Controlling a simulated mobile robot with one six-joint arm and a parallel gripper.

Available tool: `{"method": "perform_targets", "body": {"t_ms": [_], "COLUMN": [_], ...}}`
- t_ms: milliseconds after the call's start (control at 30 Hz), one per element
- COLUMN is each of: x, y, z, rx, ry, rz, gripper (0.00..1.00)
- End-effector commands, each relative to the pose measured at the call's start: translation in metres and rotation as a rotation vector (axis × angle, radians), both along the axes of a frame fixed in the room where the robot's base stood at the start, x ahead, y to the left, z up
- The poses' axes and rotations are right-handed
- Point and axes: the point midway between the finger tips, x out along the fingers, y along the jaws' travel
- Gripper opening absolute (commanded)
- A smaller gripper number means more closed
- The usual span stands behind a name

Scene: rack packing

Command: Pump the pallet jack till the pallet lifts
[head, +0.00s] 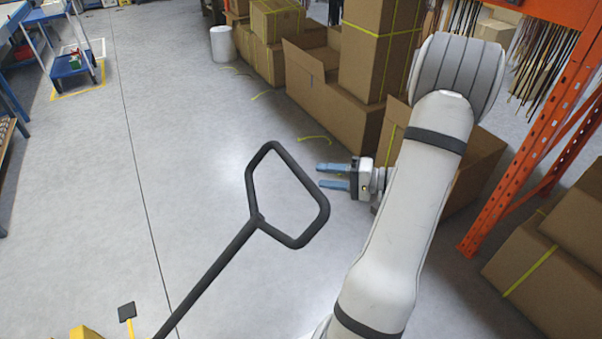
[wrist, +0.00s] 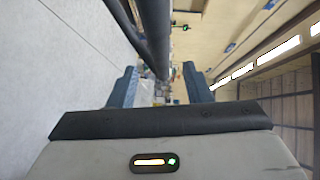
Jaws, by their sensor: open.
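The pallet jack's black loop handle (head: 252,190) stands tilted in the head view, its shaft running down to the lower left. A bit of the jack's yellow body (head: 86,332) shows at the bottom edge, with a small black pedal (head: 127,311) beside it. My gripper (head: 322,176) is just right of the loop, open, its two blue fingers pointing left at it. In the wrist view the black handle bar (wrist: 155,35) appears ahead of and between my open fingers (wrist: 160,90). I see nothing held. The pallet and forks are not in view.
A blue cart (head: 72,65) stands far left. The grey floor left of the handle is clear.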

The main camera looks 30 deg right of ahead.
Motion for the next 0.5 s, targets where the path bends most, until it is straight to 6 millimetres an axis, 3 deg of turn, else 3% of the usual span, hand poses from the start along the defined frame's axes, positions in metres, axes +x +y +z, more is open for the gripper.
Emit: {"method": "perform_targets", "body": {"t_ms": [500], "x": [0.047], "y": [0.051], "z": [-0.008], "rx": [0.001], "ry": [0.001], "rz": [0.003], "gripper": [0.45]}}
